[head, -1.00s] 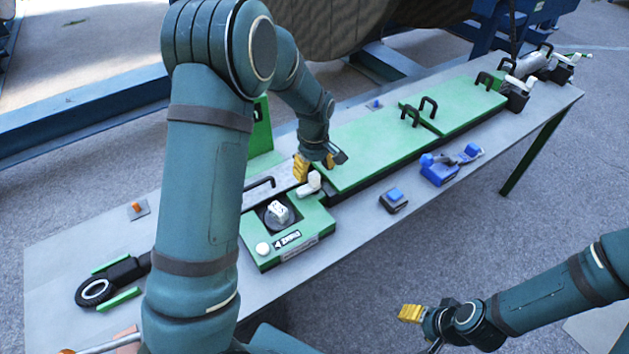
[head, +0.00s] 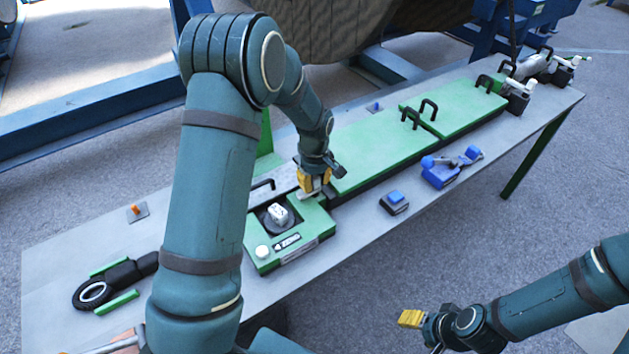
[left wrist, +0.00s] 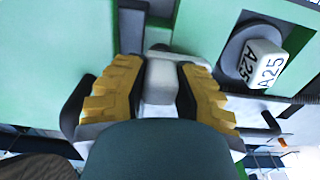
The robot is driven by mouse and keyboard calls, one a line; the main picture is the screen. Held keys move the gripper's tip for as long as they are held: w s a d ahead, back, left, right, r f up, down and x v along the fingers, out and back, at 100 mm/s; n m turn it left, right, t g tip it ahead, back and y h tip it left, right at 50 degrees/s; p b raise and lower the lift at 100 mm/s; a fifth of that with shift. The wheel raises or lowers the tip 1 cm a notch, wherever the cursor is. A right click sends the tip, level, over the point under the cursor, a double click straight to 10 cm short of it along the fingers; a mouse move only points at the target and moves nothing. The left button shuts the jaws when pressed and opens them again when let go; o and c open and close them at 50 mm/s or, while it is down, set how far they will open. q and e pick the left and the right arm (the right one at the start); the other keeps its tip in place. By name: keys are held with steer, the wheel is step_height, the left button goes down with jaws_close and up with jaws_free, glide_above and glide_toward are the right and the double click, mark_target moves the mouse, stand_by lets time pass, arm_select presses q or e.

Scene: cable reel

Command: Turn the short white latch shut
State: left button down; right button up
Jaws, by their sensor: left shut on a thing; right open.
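The short white latch (head: 304,194) sits at the far corner of the green block (head: 262,227), mostly hidden by my left gripper in the head view. My left gripper (head: 313,183) is shut on the latch. The left wrist view shows the white latch (left wrist: 160,82) between the two yellow fingers of that gripper (left wrist: 158,88). My right gripper (head: 410,318) is open and empty, off the table's front edge at the lower right.
A white knob (head: 278,214) on a dark disc stands beside the latch; it is marked A25 in the left wrist view (left wrist: 262,64). A round white button (head: 262,251) is at the block's near corner. Green covers (head: 375,150) with black handles lie to the right.

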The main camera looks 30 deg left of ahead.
arm_select(q)
steer(key=shift+m, duration=0.3)
steer(key=m, duration=0.4)
steer(key=shift+s, duration=0.1)
steer(key=m, duration=0.4)
steer(key=shift+m+p, duration=0.4)
steer(key=m, duration=0.4)
steer(key=shift+f+m, duration=0.1)
steer(key=shift+m, duration=0.2)
steer(key=shift+m+p, duration=0.35)
steer(key=shift+m, duration=1.65)
steer(key=c, duration=0.7)
jaws_free()
